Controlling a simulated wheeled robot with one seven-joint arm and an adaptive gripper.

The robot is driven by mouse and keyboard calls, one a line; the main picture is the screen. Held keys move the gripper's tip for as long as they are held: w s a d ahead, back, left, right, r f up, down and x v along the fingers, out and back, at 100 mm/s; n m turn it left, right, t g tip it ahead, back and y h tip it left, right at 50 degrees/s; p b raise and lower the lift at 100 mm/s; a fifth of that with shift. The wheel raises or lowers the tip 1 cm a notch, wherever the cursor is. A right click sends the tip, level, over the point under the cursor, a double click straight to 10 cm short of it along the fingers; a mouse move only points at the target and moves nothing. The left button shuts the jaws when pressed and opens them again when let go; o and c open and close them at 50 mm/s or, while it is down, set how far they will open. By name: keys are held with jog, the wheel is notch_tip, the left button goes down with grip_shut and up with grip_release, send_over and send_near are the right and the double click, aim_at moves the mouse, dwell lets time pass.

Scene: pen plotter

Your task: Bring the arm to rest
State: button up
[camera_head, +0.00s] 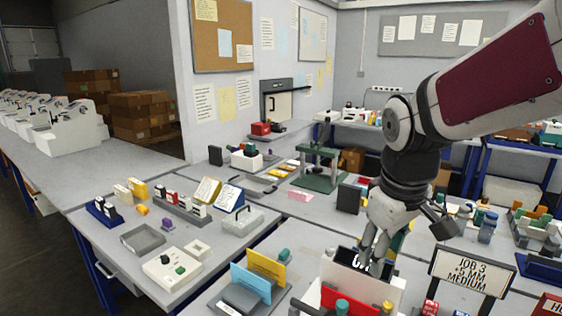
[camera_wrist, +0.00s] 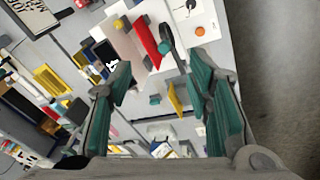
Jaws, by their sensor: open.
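My gripper (camera_head: 383,254) hangs pointing down over the right-hand workbench in the head view, with my arm reaching in from the upper right. In the wrist view my gripper (camera_wrist: 165,95) has its two green-padded fingers wide apart, with nothing held between them. Below and beyond the fingers lie a white panel (camera_wrist: 122,42), a red card (camera_wrist: 147,42) and a yellow card (camera_wrist: 174,99). In the head view the fingertips overlap a black card with white marks (camera_head: 352,258); I cannot tell whether they touch it.
A green press-like frame (camera_head: 318,168) stands behind. Bottles (camera_head: 487,228) stand to the right. A grey tray (camera_head: 143,239) lies on the left bench.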

jog(key=s+r+m+t, duration=0.1)
jog(key=s+r+m, duration=0.1)
jog(key=s, duration=0.5)
jog(key=s+d+r+m+t, duration=0.1)
jog(key=s+r+m+t, duration=0.1)
jog(key=s+m, duration=0.2)
jog(key=shift+s+y, duration=0.3)
jog(key=shift+s, duration=1.55)
jog(key=shift+d, duration=0.1)
